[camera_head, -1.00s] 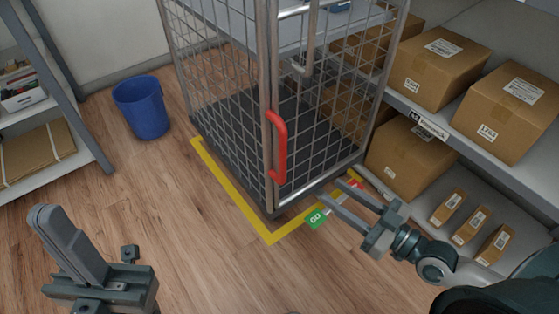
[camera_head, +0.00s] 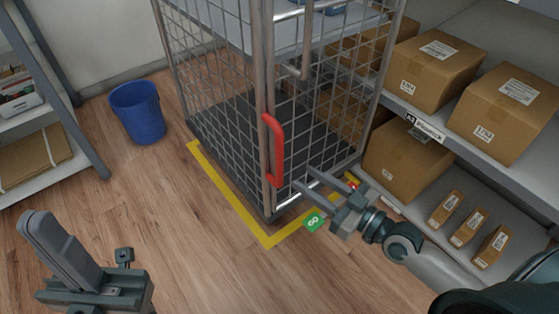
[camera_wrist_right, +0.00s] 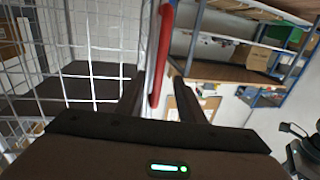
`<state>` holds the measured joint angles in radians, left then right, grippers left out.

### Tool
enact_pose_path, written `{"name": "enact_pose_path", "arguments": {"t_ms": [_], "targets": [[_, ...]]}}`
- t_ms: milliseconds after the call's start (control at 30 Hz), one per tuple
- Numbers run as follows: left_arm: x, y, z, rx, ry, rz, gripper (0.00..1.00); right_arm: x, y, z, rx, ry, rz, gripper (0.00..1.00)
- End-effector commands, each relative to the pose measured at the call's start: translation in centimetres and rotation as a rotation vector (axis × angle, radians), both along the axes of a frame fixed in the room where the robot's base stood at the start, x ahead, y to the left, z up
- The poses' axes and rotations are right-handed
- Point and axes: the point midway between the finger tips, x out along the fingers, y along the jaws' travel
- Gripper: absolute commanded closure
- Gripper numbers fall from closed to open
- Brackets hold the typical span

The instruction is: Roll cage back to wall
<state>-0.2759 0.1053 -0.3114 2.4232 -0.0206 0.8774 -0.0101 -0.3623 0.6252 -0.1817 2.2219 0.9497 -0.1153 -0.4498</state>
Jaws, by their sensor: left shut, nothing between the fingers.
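The roll cage (camera_head: 222,138) is a tall wire-mesh cage with a dark base, standing upright beside the shelving. A red vertical handle (camera_head: 275,150) is on its near corner post. In the right wrist view, the handle (camera_wrist_right: 162,55) appears between the spread fingers, not gripped; contact is unclear. My left gripper (camera_head: 40,220) is shut and empty at lower left, away from the cage.
Yellow floor tape (camera_head: 228,205) runs along the cage's left and front sides. A blue bin (camera_head: 138,112) stands to the left, near the pale wall (camera_head: 105,40). Shelving with boxes (camera_head: 435,72) is close on the right. Wooden floor at front left is clear.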

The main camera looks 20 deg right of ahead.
Motion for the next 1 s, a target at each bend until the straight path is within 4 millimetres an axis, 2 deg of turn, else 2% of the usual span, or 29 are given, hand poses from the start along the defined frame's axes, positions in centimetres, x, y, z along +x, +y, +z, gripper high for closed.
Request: {"name": "enact_pose_path", "arguments": {"t_ms": [300, 500, 700, 1000], "targets": [[0.0, 0.0, 0.0, -0.003, -0.007, -0.002, 1.0, 4.6, 2.7, 0.1, 0.004, -0.002, -0.002, 0.64], [0.0, -0.1, 0.0, -0.006, -0.006, -0.005, 1.0, 6.9, 4.2, 0.0, 0.003, -0.001, -0.001, 0.64], [0.0, -0.1, 0.2, -0.009, -0.012, -0.008, 1.0, 8.2, 5.0, 0.0, 0.001, 0.001, 0.0, 0.64], [0.0, -0.2, 0.5, -0.01, -0.023, -0.008, 1.0, 8.5, 5.1, 0.0, 0.0, 0.0, 0.0, 0.64]]}}
